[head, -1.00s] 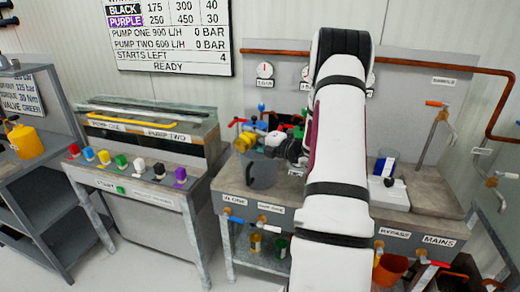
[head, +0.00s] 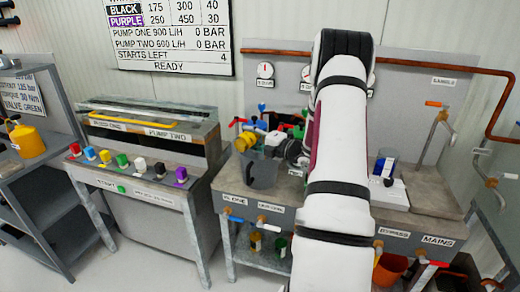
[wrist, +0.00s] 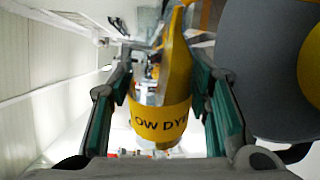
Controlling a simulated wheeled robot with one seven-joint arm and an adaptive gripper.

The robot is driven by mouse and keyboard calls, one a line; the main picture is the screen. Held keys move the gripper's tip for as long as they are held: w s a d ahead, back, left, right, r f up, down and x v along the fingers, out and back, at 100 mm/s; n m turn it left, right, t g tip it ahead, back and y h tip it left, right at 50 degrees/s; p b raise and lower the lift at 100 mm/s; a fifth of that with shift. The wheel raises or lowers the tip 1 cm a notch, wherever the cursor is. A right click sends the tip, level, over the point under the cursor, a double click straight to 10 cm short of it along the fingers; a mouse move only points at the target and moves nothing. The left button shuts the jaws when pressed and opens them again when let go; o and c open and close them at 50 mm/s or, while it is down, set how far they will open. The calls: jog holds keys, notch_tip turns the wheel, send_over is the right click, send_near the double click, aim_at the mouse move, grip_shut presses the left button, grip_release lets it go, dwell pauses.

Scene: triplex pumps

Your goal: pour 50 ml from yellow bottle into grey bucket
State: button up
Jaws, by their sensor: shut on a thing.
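The yellow bottle (head: 245,142) is in my gripper, just above and behind the rim of the grey bucket (head: 262,174) on the bench in the head view. In the wrist view the bottle (wrist: 162,115), with a label reading "OW DYE", is between the green-padded fingers of my gripper (wrist: 165,100), which is shut on it. The grey bucket (wrist: 262,65) fills the upper right of the wrist view, beside the bottle. The bottle looks tilted in the head view, but its mouth and any liquid stream cannot be made out. My arm hides part of the bench.
A control stand (head: 130,170) with coloured knobs is left of the bench. A yellow can (head: 28,142) stands on the far-left shelf. A blue-and-white container (head: 386,168) is on a scale (head: 392,192) to the right. A copper pipe (head: 420,65) runs along the wall.

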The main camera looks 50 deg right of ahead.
aim_at(243, 142)
jog(key=b, duration=0.1)
jog(key=f+n+b, duration=0.1)
jog(key=shift+w+d+f+n+b, duration=0.1)
jog(key=shift+w+d+n+b, duration=0.05)
jog(key=shift+n+b, duration=0.2)
jog(key=shift+w+d+r+n+b, duration=0.1)
jog(key=shift+d+r+n+b, duration=0.1)
jog(key=shift+n+b, duration=0.45)
jog(key=shift+s+r+n, duration=0.2)
jog(key=shift+r+n, duration=0.3)
jog(key=shift+n, duration=0.3)
